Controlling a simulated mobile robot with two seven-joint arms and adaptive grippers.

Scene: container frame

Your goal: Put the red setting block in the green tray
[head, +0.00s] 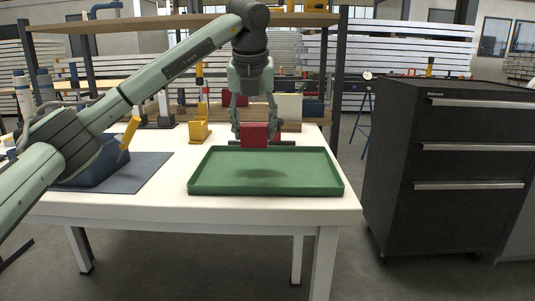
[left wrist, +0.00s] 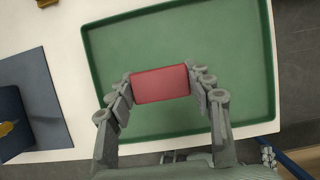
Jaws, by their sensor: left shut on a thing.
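The red setting block (head: 254,136) is held between the fingers of my left gripper (head: 254,132). In the left wrist view the red block (left wrist: 160,84) sits between both fingertips of the left gripper (left wrist: 160,88), which is shut on it. The green tray (head: 265,190) lies on the white table. The block is above the tray, and a dark shadow shows on the tray floor. In the left wrist view the tray (left wrist: 100,62) spreads out beneath the block. My right gripper is not in view.
A blue bin (head: 97,165) with a yellow-handled thing stands on a dark mat (head: 150,170) at the left. A yellow holder (head: 199,131) stands behind the tray. A black drawer cabinet (head: 450,170) stands right of the table.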

